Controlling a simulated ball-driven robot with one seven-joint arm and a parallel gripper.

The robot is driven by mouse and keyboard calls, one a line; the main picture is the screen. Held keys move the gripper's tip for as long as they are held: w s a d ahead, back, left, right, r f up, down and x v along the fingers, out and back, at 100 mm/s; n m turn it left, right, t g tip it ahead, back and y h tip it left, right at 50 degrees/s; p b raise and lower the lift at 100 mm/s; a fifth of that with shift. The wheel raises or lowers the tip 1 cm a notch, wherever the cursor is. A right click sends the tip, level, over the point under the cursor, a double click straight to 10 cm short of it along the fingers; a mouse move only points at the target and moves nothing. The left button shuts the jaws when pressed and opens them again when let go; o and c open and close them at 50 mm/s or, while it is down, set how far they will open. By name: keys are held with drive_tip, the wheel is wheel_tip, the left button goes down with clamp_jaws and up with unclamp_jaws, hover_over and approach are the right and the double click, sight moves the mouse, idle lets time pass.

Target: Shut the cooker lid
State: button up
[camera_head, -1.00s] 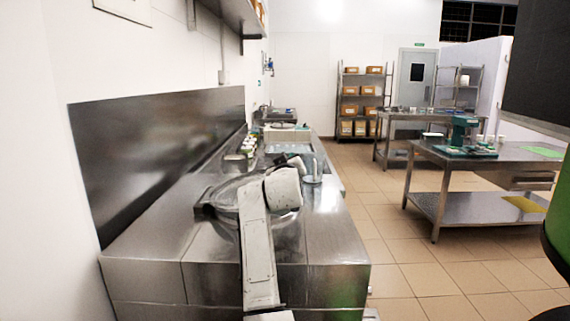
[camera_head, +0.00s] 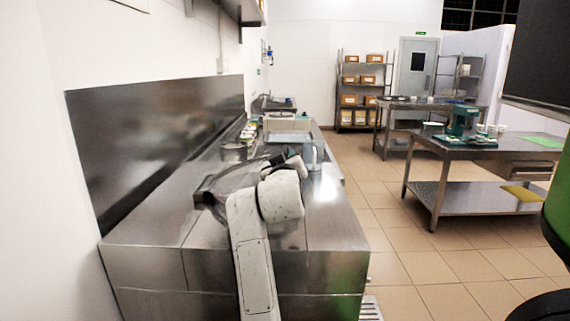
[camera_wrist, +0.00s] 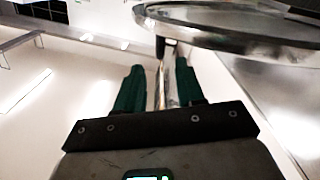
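The round cooker lid (camera_wrist: 240,32) fills the top right of the wrist view, with a shiny metal rim seen nearly edge-on. In the head view the cooker lid (camera_head: 232,180) is a dark grey shape on the steel counter, partly covered by my arm; its exact angle is hard to tell. My gripper (camera_wrist: 157,70) shows in the wrist view as two dark green fingers set apart, just below the lid's rim. A thin metal bar shows between them, but I cannot tell whether it is touched. My gripper is hidden or unclear in the head view.
The steel counter (camera_head: 330,222) runs away along the left wall, with a steel pot (camera_head: 234,152) and small jars behind the cooker. A clear jug (camera_head: 313,155) stands to its right. A tiled aisle (camera_head: 400,240) is free before the steel work table (camera_head: 430,190).

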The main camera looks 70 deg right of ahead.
drive_tip(key=shift+s+a, duration=0.25)
drive_tip(key=shift+a, duration=0.35)
